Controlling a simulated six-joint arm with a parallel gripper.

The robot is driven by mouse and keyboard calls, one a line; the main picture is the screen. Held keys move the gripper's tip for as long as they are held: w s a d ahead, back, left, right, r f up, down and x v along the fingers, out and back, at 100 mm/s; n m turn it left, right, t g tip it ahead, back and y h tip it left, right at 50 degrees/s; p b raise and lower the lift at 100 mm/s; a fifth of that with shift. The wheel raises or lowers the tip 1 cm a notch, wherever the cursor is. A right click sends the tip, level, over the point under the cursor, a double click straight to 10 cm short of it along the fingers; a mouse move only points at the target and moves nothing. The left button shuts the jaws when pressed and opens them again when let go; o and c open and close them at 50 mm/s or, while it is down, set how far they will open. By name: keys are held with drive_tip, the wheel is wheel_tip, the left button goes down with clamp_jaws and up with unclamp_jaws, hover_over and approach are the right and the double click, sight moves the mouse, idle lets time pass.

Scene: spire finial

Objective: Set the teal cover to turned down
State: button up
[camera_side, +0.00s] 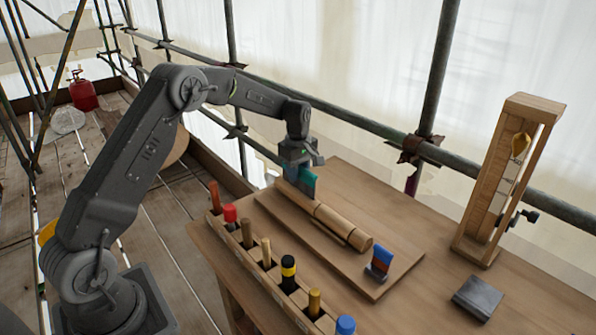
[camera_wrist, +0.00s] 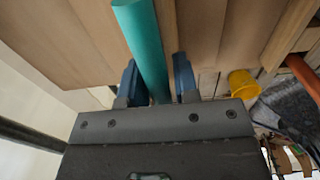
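The teal cover (camera_side: 309,183) stands up at the far end of a long wooden roll-like piece (camera_side: 325,213) on the board in the side view. In the wrist view the teal cover (camera_wrist: 142,40) runs up between my blue fingertips. My gripper (camera_side: 302,170) is right at the cover, with one fingertip on each side of it. In the wrist view my gripper (camera_wrist: 157,78) looks open. The left fingertip lies close against the cover's edge or behind it, and a narrow gap shows at the right fingertip. Contact is unclear.
A second upright piece, blue and red (camera_side: 379,263), stands at the board's near end. A rack (camera_side: 275,283) of several tools runs along the left table edge. A wooden frame (camera_side: 503,180) and a grey block (camera_side: 477,298) are at the right. The board (camera_side: 370,285) is partly clear.

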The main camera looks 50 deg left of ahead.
clamp_jaws()
drive_tip(key=shift+w+f+g, duration=0.1)
drive_tip(key=shift+w+g, duration=0.45)
drive_tip(key=shift+g, duration=0.35)
drive_tip(key=shift+w+f+g, duration=0.1)
drive_tip(key=shift+w+g, duration=0.45)
drive_tip(key=shift+g, duration=0.35)
drive_tip(key=shift+w+g, duration=0.15)
drive_tip(key=shift+g, duration=0.25)
drive_tip(key=shift+f, duration=0.1)
drive_tip(key=shift+o, duration=1.7)
unclamp_jaws()
